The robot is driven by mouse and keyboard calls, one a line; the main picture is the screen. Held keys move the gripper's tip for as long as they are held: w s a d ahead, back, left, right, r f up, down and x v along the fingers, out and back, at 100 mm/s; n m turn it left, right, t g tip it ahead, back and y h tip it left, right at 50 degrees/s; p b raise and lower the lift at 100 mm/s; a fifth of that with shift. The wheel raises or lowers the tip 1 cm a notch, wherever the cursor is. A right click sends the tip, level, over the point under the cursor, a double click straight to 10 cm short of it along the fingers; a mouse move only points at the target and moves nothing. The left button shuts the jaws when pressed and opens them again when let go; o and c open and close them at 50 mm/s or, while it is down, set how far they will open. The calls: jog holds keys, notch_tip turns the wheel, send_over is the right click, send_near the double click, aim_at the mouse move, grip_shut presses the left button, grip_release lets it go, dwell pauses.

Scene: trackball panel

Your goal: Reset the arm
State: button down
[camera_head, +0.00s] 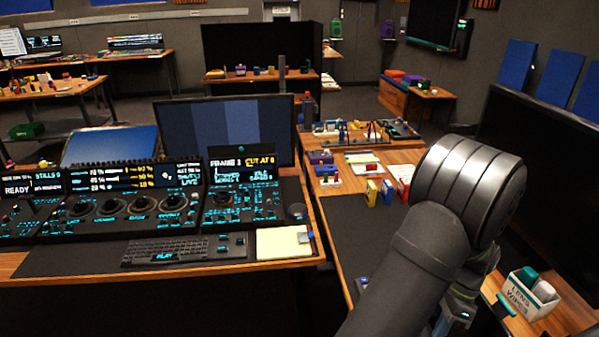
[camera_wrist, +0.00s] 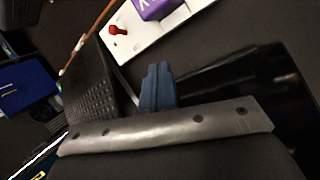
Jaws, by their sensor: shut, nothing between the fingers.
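My arm reaches in from the bottom right of the head view and covers part of the right desk. My gripper (camera_wrist: 158,84) shows in the wrist view as blue-grey fingers, closed together with nothing between them. In the head view the gripper end is mostly hidden behind my arm. The trackball panel (camera_head: 148,222) stands on the left desk, with several dark round trackballs and lit blue keys. My gripper is apart from it, off to the right.
A keyboard (camera_head: 183,250) and a cream notepad (camera_head: 284,243) lie in front of the panel. A monitor (camera_head: 228,128) stands behind it. A white box labelled lens wipes (camera_head: 532,300) is right of my arm. The wrist view shows a purple block (camera_wrist: 157,8) on a white plate.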

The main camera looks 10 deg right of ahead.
jog(key=s+d+r+m+t, duration=0.1)
jog(key=s+r+m, duration=0.2)
jog(key=r+m, duration=0.3)
jog(key=s+d+r+m+t+y, duration=0.1)
jog(key=s+r+m+t, duration=0.1)
jog(key=r+m, duration=0.4)
jog(key=shift+s+r+m, duration=0.3)
jog(key=shift+s, duration=0.35)
jog(key=c, duration=2.1)
grip_release()
